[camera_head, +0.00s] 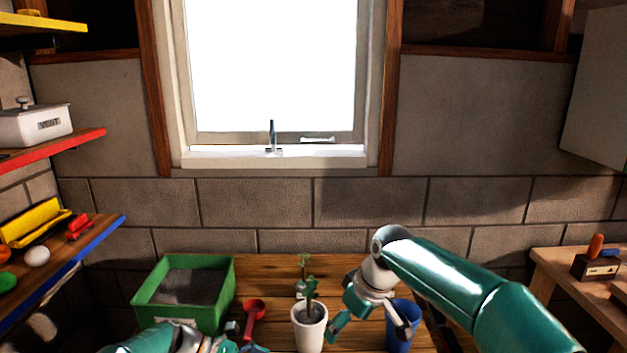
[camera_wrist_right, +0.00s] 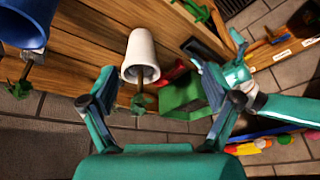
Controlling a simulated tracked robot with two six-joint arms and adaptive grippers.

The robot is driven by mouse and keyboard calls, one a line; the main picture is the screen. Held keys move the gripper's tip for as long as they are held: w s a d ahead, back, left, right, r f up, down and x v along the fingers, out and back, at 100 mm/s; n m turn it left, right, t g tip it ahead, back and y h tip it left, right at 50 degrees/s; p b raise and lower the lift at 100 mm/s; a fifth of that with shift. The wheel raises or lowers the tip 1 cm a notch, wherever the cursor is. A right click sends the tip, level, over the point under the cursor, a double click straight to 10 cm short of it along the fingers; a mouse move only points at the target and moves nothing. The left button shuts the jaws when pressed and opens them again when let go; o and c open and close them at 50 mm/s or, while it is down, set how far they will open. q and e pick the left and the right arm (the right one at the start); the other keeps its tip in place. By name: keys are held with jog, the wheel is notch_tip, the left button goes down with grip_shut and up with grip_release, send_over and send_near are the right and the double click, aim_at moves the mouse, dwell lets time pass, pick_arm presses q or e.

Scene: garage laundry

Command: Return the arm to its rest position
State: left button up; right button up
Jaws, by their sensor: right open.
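My right arm reaches in from the right in the head view. Its gripper (camera_head: 370,326) is open and empty over the workbench, between a white pot (camera_head: 309,331) with a small green plant and a blue cup (camera_head: 400,338). In the right wrist view its two fingers (camera_wrist_right: 158,85) are spread, with the white pot (camera_wrist_right: 139,52) beyond them and the blue cup (camera_wrist_right: 22,22) at the upper left. My left gripper (camera_head: 240,340) is low at the bottom edge, partly cut off. Its fingers look spread and empty; it also shows in the right wrist view (camera_wrist_right: 222,58).
A green box (camera_head: 222,300) of dark soil stands on the wooden bench (camera_head: 270,272) at left. A red scoop (camera_head: 254,310) lies beside it. Another small plant (camera_head: 303,262) is behind the pot. Shelves (camera_head: 70,262) line the left; a side table (camera_head: 572,282) stands right.

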jog(key=s+d+f+m+g, duration=0.1)
jog(key=s+d+f+g, duration=0.1)
jog(key=s+f, duration=0.5)
jog(key=s+d+f+m+g, duration=0.1)
jog(key=s+d+f, duration=0.2)
jog(key=f, duration=0.7)
jog(key=s+d+f+m+g, duration=0.1)
jog(key=s+d+f+g, duration=0.1)
jog(key=s+f, duration=0.5)
pick_arm(q)
jog(key=s+f+m+y, duration=0.2)
jog(key=s+f+m, duration=0.3)
jog(key=s, duration=0.5)
jog(key=s+f+m+y, duration=0.3)
jog(key=s+f+m, duration=0.2)
jog(key=s, duration=0.6)
jog(key=s+f+m+y, duration=0.3)
jog(key=s+f+m, duration=0.3)
jog(key=s, duration=0.5)
notch_tip(320, 180, down, 2)
jog(key=shift+a+t, duration=0.15)
jog(key=shift+t, duration=0.15)
pick_arm(e)
jog(key=s+a+f+m+t+y, duration=0.1)
jog(key=s+f+m+t, duration=0.2)
jog(key=s+f+m, duration=0.4)
jog(key=s+f, duration=0.4)
jog(key=s, duration=0.2)
jog(key=shift+s+a, duration=0.35)
jog(key=shift+s, duration=0.05)
